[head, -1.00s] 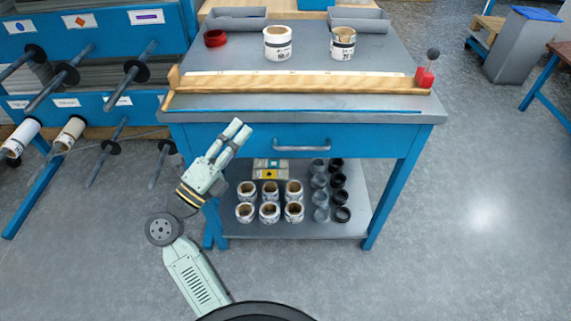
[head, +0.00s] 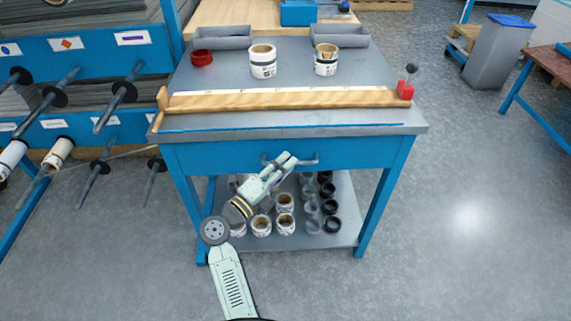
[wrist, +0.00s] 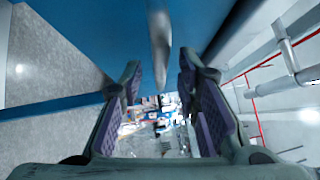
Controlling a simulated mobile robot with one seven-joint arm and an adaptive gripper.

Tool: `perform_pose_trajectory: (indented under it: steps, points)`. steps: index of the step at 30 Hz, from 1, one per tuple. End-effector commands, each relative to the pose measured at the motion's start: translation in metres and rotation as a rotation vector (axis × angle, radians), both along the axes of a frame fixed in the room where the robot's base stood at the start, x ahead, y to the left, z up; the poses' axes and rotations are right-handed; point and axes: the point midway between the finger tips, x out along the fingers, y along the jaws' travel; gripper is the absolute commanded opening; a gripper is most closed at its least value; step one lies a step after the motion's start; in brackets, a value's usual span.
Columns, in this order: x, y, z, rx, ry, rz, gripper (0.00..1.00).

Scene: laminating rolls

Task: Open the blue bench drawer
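The blue bench drawer (head: 220,157) sits under the grey bench top, its front flush with the frame, so it looks closed. Its grey bar handle (head: 309,162) is partly hidden behind my gripper (head: 291,160), which is at the middle of the handle. In the wrist view, the fingers of my gripper (wrist: 160,88) stand apart with purple pads facing each other. The handle (wrist: 160,40) runs down from the top edge, in line with the gap between them. Neither pad visibly touches it. The blue drawer face (wrist: 110,45) lies behind the handle.
A lower shelf (head: 345,205) holds white rolls (head: 285,201) and dark rings (head: 327,190) below the drawer. The bench top (head: 200,120) carries a wooden rail (head: 280,103), two white rolls and grey trays. A blue roll rack (head: 90,60) stands left.

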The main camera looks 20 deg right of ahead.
Motion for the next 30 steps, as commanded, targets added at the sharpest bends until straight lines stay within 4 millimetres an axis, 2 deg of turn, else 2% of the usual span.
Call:
perform_pose_trajectory:
  steps: [10, 23, 30]
  points:
    - [0.0022, -0.0037, 0.0008, -0.001, -0.001, 0.001, 0.3]
    - [0.0021, -0.0035, 0.0009, 0.0, -0.001, 0.0, 0.01]
    - [0.002, -0.0034, 0.0007, -0.001, -0.001, 0.001, 0.0]
